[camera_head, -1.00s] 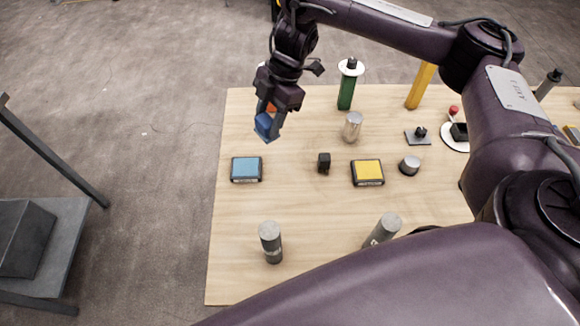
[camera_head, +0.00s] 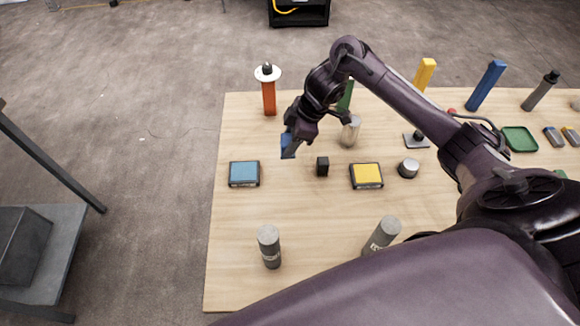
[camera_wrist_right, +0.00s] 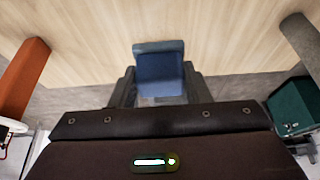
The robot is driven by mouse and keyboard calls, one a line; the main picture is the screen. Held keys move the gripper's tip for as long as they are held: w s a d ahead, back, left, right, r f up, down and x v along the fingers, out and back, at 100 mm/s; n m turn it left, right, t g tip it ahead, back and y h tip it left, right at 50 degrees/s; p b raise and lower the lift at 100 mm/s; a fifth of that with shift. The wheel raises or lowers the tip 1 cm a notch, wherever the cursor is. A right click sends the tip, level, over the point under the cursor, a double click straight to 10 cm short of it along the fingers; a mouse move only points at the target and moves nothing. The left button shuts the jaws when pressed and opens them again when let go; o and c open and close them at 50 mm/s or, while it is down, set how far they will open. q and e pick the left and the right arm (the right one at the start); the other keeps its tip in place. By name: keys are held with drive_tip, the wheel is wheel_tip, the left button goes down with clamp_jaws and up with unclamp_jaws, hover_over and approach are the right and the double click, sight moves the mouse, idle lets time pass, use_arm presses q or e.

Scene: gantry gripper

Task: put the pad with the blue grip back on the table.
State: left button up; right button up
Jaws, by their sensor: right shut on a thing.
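My right gripper (camera_head: 289,146) is shut on the pad with the blue grip (camera_head: 287,147) and holds it above the table (camera_head: 300,230), behind the blue-topped box. The right wrist view shows the blue grip (camera_wrist_right: 160,75) between the two fingers (camera_wrist_right: 158,88), with wooden tabletop beyond it. I cannot tell the exact height of the pad over the table. My left gripper does not show.
A blue-topped box (camera_head: 244,173), a small black block (camera_head: 322,166) and a yellow-topped box (camera_head: 366,176) stand nearby. An orange post (camera_head: 269,97) and a metal cylinder (camera_head: 350,132) stand farther back. Grey cylinders (camera_head: 269,246) (camera_head: 381,235) stand in front. The front middle is clear.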

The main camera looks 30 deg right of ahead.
wheel_tip(320, 180, down, 11)
drive_tip(key=shift+f, duration=0.1)
idle(0.3)
drive_tip(key=o, duration=1.3)
drive_tip(key=v, duration=1.2)
drive_tip(key=shift+s+b, duration=0.1)
drive_tip(key=shift+b, duration=0.25)
